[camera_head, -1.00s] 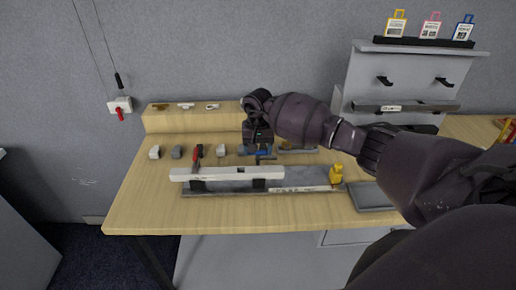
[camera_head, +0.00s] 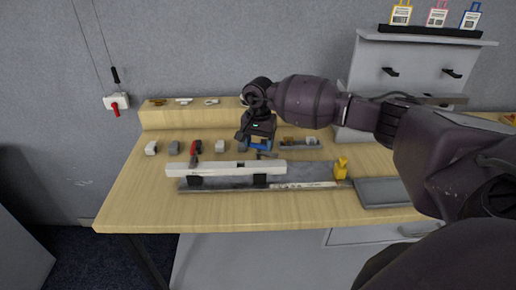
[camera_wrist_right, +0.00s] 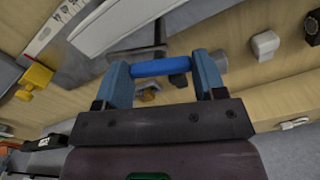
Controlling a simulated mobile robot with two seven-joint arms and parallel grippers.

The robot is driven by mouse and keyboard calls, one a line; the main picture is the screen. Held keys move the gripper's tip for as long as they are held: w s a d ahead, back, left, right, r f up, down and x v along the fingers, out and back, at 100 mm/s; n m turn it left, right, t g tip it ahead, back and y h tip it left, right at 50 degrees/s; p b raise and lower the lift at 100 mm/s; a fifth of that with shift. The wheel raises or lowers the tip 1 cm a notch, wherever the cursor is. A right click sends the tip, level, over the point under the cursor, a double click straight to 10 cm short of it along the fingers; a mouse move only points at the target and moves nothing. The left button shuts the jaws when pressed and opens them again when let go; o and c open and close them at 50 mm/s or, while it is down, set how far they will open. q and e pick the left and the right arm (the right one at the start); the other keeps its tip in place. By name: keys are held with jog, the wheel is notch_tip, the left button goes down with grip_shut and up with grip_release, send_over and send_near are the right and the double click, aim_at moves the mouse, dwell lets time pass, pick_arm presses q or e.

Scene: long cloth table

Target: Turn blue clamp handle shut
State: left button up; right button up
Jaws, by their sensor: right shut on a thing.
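The blue clamp handle (camera_wrist_right: 160,66) runs crosswise between the two fingers of my right gripper (camera_wrist_right: 164,76) in the right wrist view. The gripper is shut on it. In the head view my right gripper (camera_head: 257,143) is at the blue handle (camera_head: 260,146), just behind the long white bar (camera_head: 215,168). The gripper hides part of the handle and clamp. Dark metal of the clamp (camera_wrist_right: 150,50) shows beside the handle in the wrist view, near the white bar (camera_wrist_right: 105,25). My left gripper is not in view.
A red-handled clamp (camera_head: 196,147) stands to the left behind the bar. Small grey and white blocks stand beside it. A yellow piece (camera_head: 341,167) and a grey tray (camera_head: 384,192) are to the right. The table's front strip (camera_head: 250,213) is clear.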

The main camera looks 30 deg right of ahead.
jog(key=m, duration=0.3)
jog(key=shift+m+b, duration=0.35)
jog(key=shift+m, duration=0.05)
jog(key=m, duration=0.3)
jog(key=shift+m, duration=0.3)
jog(key=m, duration=0.2)
jog(key=shift+r+m, duration=0.1)
jog(key=shift+m, duration=0.3)
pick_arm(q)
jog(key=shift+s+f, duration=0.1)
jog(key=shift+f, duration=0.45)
pick_arm(e)
jog(key=shift+m, duration=1.9)
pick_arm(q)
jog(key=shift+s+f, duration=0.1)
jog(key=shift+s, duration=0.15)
pick_arm(e)
jog(key=o, duration=0.9)
